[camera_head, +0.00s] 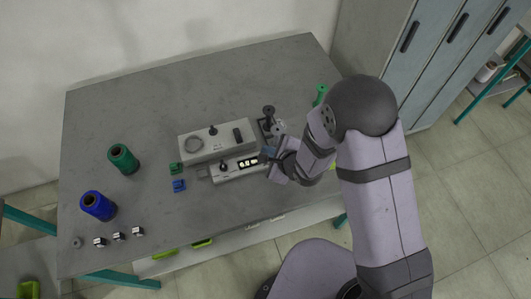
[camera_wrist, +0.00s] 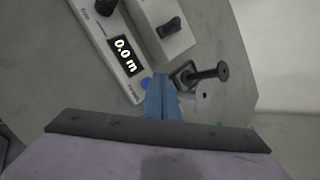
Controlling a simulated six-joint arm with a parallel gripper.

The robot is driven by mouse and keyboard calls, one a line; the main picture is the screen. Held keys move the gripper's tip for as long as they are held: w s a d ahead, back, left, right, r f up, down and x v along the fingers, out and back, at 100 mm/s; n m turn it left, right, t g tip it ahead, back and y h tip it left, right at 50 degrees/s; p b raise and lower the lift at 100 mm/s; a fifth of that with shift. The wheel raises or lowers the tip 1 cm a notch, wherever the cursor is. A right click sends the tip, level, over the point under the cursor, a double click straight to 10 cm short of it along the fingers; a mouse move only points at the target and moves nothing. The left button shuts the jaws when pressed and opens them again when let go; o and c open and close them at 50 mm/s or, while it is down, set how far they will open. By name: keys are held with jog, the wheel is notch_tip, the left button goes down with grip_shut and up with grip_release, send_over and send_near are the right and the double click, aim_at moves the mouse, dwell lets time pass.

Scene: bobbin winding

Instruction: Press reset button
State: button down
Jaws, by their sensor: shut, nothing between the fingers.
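The low grey control panel (camera_head: 226,174) lies on the table, with its right end beneath my gripper. Its display (camera_wrist: 123,55) reads "0.0 m" in the wrist view. A round blue button (camera_wrist: 146,83) is at the panel's end below the display, partly covered by my fingers; small lettering beside it is hard to read. My gripper (camera_wrist: 161,82) is shut and empty, its blue fingertips right beside the button in the picture. It also shows in the head view (camera_head: 267,153). I cannot tell whether the tips touch the button.
A larger grey box (camera_head: 215,151) with a dark switch stands behind the panel. A dark post (camera_wrist: 208,75) and a pale disc (camera_wrist: 204,95) are close right of the fingers.

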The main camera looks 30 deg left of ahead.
notch_tip(320, 180, up, 5)
jog(key=p, duration=0.4)
jog(key=shift+p, duration=0.3)
dwell(0.8)
